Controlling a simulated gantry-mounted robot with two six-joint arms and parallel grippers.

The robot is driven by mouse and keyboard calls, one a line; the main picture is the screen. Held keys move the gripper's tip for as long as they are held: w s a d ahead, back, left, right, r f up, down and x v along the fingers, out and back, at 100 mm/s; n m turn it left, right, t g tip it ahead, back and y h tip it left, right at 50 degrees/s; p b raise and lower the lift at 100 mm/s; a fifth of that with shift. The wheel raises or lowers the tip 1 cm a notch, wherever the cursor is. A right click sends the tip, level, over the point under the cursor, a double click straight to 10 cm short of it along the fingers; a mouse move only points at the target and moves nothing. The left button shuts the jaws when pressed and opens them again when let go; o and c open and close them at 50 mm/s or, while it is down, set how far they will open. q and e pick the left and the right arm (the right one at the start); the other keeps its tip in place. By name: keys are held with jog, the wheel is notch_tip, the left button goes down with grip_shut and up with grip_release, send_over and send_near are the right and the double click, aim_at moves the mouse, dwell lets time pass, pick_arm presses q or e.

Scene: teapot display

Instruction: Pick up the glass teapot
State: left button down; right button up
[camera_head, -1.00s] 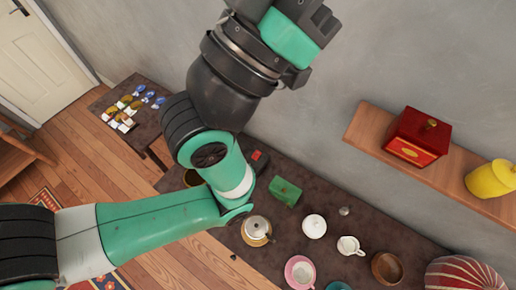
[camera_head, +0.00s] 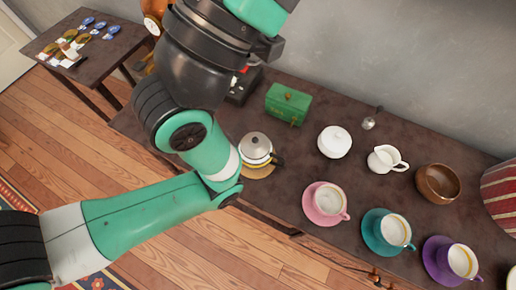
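A pot with a grey domed lid, a pale body and a dark handle (camera_head: 256,149) stands on a round tan mat on the dark table, just right of my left arm's elbow. I cannot tell whether it is the glass teapot; no clearly glass pot shows. My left arm comes in from the left and bends up past the top edge, hiding part of the table. Its gripper is out of the picture. My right arm and gripper are not in view.
On the dark table (camera_head: 270,215) are a green box (camera_head: 288,103), a white lidded bowl (camera_head: 334,142), a creamer (camera_head: 385,159), a wooden bowl (camera_head: 438,183), and pink (camera_head: 326,203), teal (camera_head: 388,231) and purple (camera_head: 452,261) cups with saucers. A side table (camera_head: 90,50) stands far left.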

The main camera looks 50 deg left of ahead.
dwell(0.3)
pick_arm(q)
jog(key=c, duration=0.8)
grip_release()
